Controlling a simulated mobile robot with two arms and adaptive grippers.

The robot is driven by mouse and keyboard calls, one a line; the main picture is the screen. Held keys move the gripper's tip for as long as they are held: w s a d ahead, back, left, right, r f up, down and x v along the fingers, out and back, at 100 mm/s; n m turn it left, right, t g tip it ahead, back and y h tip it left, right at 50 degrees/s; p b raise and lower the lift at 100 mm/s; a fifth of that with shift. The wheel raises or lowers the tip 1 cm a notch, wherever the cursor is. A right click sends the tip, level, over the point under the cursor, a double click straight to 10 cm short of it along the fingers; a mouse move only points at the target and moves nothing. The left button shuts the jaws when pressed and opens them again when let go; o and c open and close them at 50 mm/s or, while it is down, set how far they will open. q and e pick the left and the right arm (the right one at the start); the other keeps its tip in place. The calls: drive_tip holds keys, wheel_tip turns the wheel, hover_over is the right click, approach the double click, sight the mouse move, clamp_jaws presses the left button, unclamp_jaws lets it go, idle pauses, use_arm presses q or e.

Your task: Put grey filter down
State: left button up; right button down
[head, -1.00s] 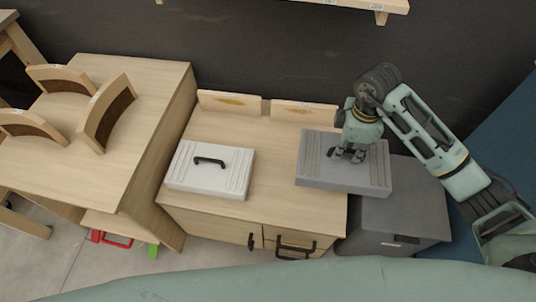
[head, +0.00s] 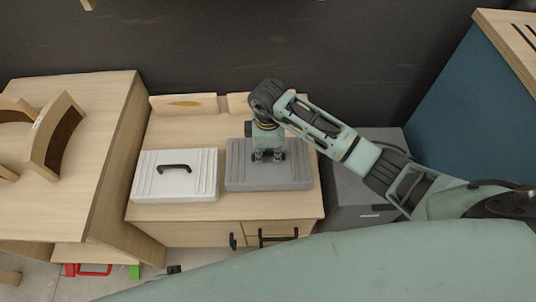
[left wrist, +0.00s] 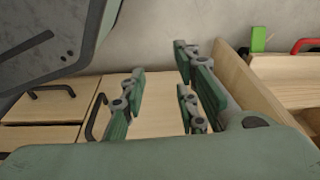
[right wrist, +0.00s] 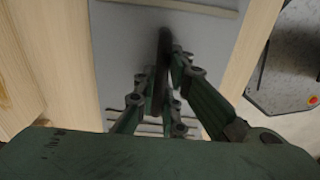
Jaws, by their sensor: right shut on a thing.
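The grey filter (head: 297,178) is a flat ribbed box over the right half of the wooden cabinet top (head: 185,128) in the head view. My right gripper (head: 268,157) is above its middle, pointing down, shut on its handle. In the right wrist view, my right gripper (right wrist: 164,85) has its fingers around the dark handle (right wrist: 164,50), with the grey filter (right wrist: 125,45) below. I cannot tell whether the filter touches the cabinet top. My left gripper (left wrist: 160,95) is open and empty in front of the cabinet doors in the left wrist view.
A white filter (head: 203,183) with a black handle lies close to the grey one's left. A dark grey box (head: 352,208) stands right of the cabinet. A wooden table (head: 85,150) with curved pieces is at the left; a blue panel (head: 440,115) is at the right.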

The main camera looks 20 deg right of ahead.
use_arm(q)
drive_tip(key=shift+w+r, duration=0.1)
drive_tip(key=shift+r, duration=0.15)
use_arm(e)
drive_tip(key=shift+f, duration=0.35)
drive_tip(key=c, duration=2.3)
unclamp_jaws()
drive_tip(key=shift+f, duration=0.15)
drive_tip(key=o, duration=0.5)
drive_tip(key=shift+c, duration=0.2)
use_arm(q)
drive_tip(key=shift+w+r, duration=0.1)
drive_tip(key=shift+r, duration=0.05)
